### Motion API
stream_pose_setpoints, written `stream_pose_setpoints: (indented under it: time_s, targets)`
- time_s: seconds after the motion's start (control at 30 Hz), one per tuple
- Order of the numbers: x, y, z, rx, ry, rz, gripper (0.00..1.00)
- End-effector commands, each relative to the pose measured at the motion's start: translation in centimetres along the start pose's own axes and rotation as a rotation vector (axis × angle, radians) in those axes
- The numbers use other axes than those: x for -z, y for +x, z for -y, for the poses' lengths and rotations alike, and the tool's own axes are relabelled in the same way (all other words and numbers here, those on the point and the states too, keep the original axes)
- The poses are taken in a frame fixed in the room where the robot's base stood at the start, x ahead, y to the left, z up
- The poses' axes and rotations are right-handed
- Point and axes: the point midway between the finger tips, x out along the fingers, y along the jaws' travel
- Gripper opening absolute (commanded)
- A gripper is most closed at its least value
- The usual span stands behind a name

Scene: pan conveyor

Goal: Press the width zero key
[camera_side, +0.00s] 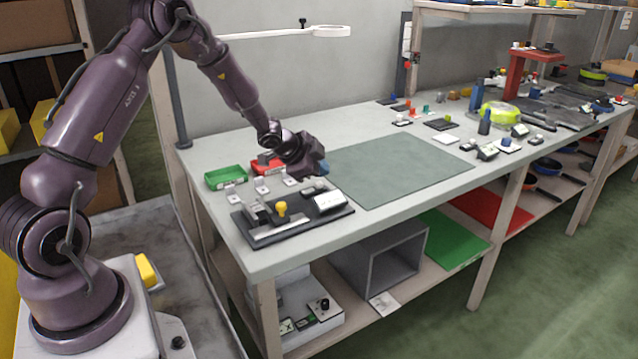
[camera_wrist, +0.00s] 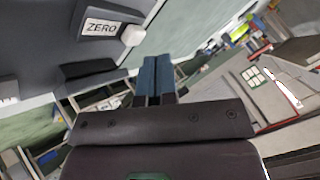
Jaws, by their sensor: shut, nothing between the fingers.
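A ZERO label (camera_wrist: 101,28) shows in the wrist view on a dark body, with a small pale key (camera_wrist: 133,35) just right of it. I take this for the width zero key. My gripper (camera_wrist: 155,68) has blue fingers that are shut together with nothing between them. In the wrist view the fingertips lie below and right of the key; I see a gap and cannot tell their distance in depth. In the side view my gripper (camera_side: 321,168) hangs over the bench, above and behind the black measuring fixture (camera_side: 262,238). The key is too small to make out there.
A grey-green mat (camera_side: 395,168) to the right is clear.

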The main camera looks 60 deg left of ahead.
Motion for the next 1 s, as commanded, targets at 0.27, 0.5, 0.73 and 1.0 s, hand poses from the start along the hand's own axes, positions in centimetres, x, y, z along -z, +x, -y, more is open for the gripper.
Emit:
stream_pose_setpoints:
  time_s: [0.27, 0.5, 0.73, 1.0]
  targets:
    - [-0.06, 0.1, -0.08, -0.001, 0.0, 0.0, 0.0]
    - [-0.43, 0.6, -0.45, 0.0, 0.0, 0.001, 0.0]
    - [-0.43, 0.61, -0.45, 0.0, 0.0, 0.0, 0.0]
    - [-0.5, 0.72, -0.54, -0.001, 0.0, 0.0, 0.0]
